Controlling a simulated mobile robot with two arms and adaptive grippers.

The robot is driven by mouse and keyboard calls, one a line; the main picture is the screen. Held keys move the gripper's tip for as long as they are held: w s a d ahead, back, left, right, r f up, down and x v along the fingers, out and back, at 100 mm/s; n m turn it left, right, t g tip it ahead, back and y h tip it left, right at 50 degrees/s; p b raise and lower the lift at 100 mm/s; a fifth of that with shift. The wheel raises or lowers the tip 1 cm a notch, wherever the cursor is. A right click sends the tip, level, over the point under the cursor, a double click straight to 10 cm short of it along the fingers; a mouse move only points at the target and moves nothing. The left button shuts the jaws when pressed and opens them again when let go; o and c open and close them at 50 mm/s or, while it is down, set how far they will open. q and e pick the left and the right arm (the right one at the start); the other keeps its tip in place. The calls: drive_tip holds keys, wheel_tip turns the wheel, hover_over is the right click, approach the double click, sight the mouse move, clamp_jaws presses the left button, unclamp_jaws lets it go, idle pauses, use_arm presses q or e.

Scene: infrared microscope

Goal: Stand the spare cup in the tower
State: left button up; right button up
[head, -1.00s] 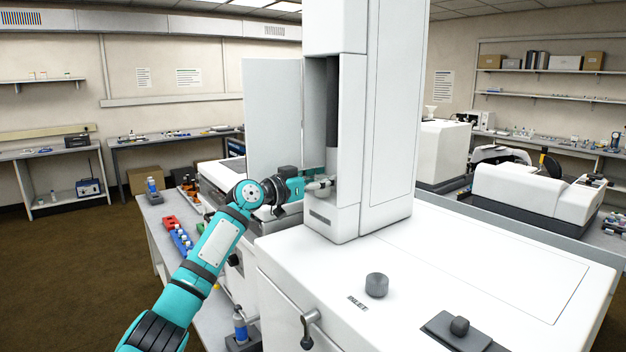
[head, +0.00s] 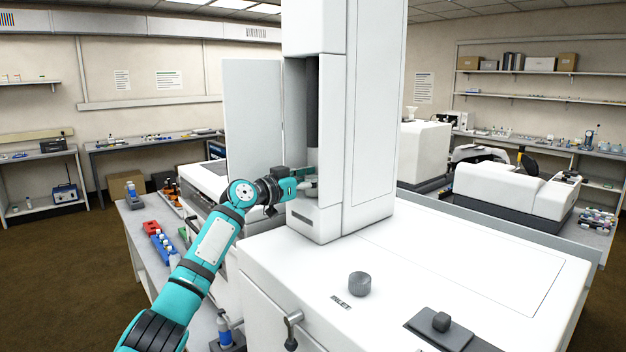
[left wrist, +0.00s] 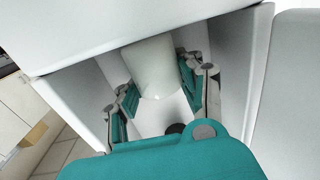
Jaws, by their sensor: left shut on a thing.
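The tower (head: 369,130) is a tall white column on the white instrument housing, with its door (head: 253,115) swung open at the left. My left gripper (head: 306,186) reaches into the tower's open bay low down, above the bay's bottom block. In the left wrist view, a pale white cup (left wrist: 153,68) sits between the two teal finger pads of the left gripper (left wrist: 160,90), which is shut on it. The bay's light walls stand close on both sides. In the head view I cannot make out the cup clearly. The contact of its base with the floor is hidden. My right gripper is not visible.
A grey knob (head: 360,284) and a dark plate with a handle (head: 440,325) lie on the housing top. A side bench at the left holds a red block (head: 151,227) and blue racks. The housing top right of the tower is clear.

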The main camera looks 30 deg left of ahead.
use_arm(q)
drive_tip(key=shift+f+b, duration=0.3)
drive_tip(key=shift+b, duration=0.05)
drive_tip(key=o, duration=1.5)
drive_tip(key=shift+c, duration=0.2)
drive_tip(key=b+v, duration=0.5)
drive_tip(key=v, duration=0.7)
drive_tip(key=shift+a+b, duration=0.3)
drive_tip(key=shift+a, duration=0.05)
drive_tip(key=shift+w, duration=0.15)
